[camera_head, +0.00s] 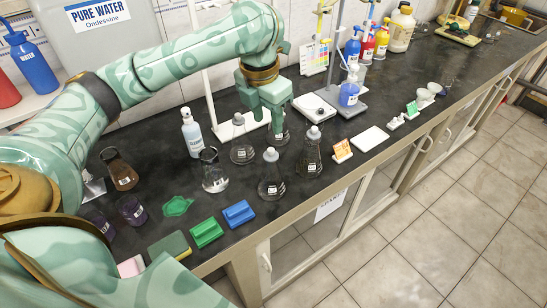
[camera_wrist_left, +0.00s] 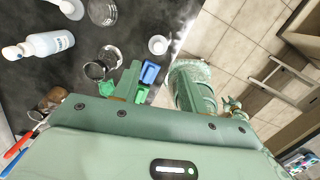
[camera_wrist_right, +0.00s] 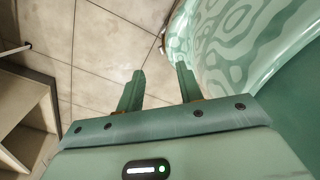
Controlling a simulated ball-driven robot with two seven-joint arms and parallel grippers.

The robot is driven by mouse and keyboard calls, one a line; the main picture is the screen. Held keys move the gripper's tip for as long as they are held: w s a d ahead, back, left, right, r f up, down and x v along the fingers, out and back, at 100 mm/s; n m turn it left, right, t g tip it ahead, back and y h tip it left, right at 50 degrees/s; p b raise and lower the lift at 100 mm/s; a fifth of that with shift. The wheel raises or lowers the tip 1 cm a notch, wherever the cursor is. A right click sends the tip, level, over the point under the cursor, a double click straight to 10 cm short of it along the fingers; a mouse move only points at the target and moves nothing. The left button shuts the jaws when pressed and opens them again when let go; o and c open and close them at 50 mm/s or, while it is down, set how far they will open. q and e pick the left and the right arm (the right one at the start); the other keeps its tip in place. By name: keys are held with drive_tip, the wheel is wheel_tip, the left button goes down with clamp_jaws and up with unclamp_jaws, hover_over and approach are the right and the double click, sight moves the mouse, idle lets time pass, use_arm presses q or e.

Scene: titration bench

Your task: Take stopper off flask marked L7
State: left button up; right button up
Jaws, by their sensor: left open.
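Several clear conical flasks with pale stoppers stand on the dark bench in the head view: one at the left (camera_head: 242,152), one at the front (camera_head: 271,187), one at the right (camera_head: 309,160), and one at the back (camera_head: 281,137), partly hidden by my left gripper. Their small labels are too small to read, so I cannot tell which is L7. My left gripper (camera_head: 267,119) points down among the back flasks, open; its fingers also show in the left wrist view (camera_wrist_left: 157,82). My right gripper (camera_wrist_right: 158,82) is open and empty in the right wrist view, over floor tiles.
An open glass beaker (camera_head: 214,172) and a white bottle (camera_head: 193,132) stand left of the flasks. Green (camera_head: 206,231) and blue (camera_head: 239,213) blocks lie near the front edge. A burette stand (camera_head: 345,100) is behind, right of the gripper.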

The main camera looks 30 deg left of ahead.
sight(271, 149)
use_arm(q)
drive_tip(key=f, duration=0.2)
drive_tip(key=f+b, duration=0.1)
drive_tip(key=f, duration=0.1)
drive_tip(key=shift+w, duration=0.4)
drive_tip(key=shift+f+b, duration=0.3)
drive_tip(key=shift+f, duration=0.1)
drive_tip(key=f+b, duration=0.1)
drive_tip(key=f, duration=0.1)
drive_tip(key=f+b, duration=0.2)
drive_tip(key=f, duration=0.1)
drive_tip(key=shift+w, duration=0.2)
drive_tip(key=shift+w+f, duration=0.1)
drive_tip(key=shift+f, duration=0.05)
drive_tip(key=shift+r, duration=0.2)
clamp_jaws()
